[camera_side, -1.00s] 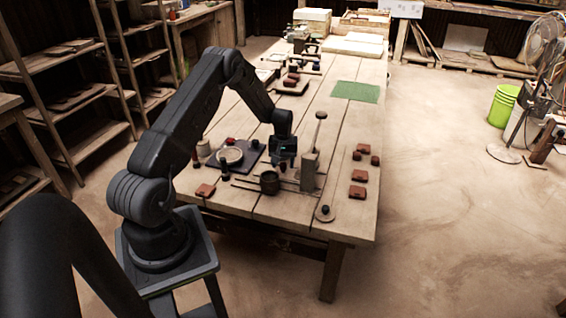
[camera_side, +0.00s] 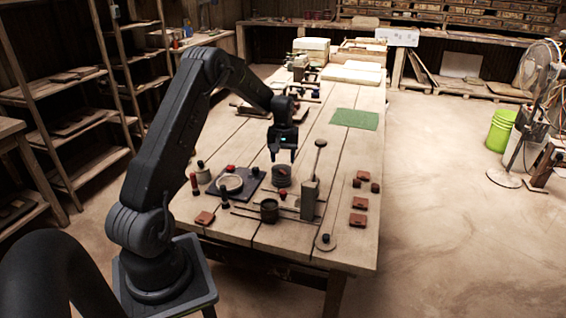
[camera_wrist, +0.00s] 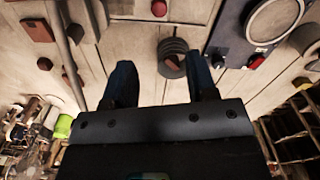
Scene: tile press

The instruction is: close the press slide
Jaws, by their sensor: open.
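The press (camera_side: 309,200) has an upright block with a tall lever and thin rails running left across the bench. A dark pot-like cylinder (camera_side: 269,211) stands at the rails. A small red knob (camera_side: 283,195) sits near the rails behind it; a red knob also shows at the top of the wrist view (camera_wrist: 159,8). I cannot tell how far the slide is open. My gripper (camera_side: 284,158) is open and empty, pointing down above a dark round holder (camera_side: 281,178). In the wrist view this holder (camera_wrist: 172,50) lies beyond the fingertips, with something reddish inside.
A dark plate (camera_side: 240,190) with a pale round dish and knobs stands to the left. Several red tiles (camera_side: 358,202) lie right of the press. A round base with a knob (camera_side: 325,243) is near the front edge. A green mat (camera_side: 354,119) lies farther back.

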